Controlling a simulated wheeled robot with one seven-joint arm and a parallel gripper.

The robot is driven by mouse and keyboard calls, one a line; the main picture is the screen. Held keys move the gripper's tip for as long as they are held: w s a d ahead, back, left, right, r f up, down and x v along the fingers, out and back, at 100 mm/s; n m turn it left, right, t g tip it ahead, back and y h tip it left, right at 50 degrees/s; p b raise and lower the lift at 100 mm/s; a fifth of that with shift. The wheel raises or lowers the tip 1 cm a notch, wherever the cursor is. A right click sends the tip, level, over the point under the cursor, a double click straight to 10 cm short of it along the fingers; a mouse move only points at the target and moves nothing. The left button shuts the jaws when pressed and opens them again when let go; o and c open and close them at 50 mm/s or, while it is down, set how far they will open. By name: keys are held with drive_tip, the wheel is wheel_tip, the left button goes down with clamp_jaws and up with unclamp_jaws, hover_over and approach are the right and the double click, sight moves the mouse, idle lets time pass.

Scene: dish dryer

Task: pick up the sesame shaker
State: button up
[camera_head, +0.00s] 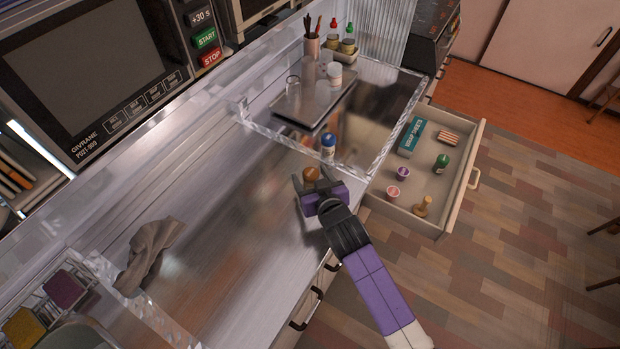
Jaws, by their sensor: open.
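A small shaker with an orange-brown top (311,173) stands on the steel counter; I take it for the sesame shaker, but no label is readable. My gripper (315,184) is open right at it, one finger on each side, reaching in from the lower right. Only the shaker's top shows; its lower part is hidden behind my gripper. I cannot tell whether the fingers touch it. A white shaker with a blue cap (328,143) stands just behind it, near the clear glass edge.
An open drawer (474,150) at right holds a teal box (411,137) and several small bottles. A metal tray (290,112) carries a glass and a white jar (334,75). A grey cloth (150,255) lies at left. The middle counter is bare.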

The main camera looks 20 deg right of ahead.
drive_tip(key=shift+w+f, duration=0.25)
drive_tip(key=shift+w, duration=0.3)
drive_tip(key=shift+d, duration=0.1)
drive_tip(key=shift+c, duration=0.4)
clamp_jaws()
drive_tip(key=shift+r, duration=0.1)
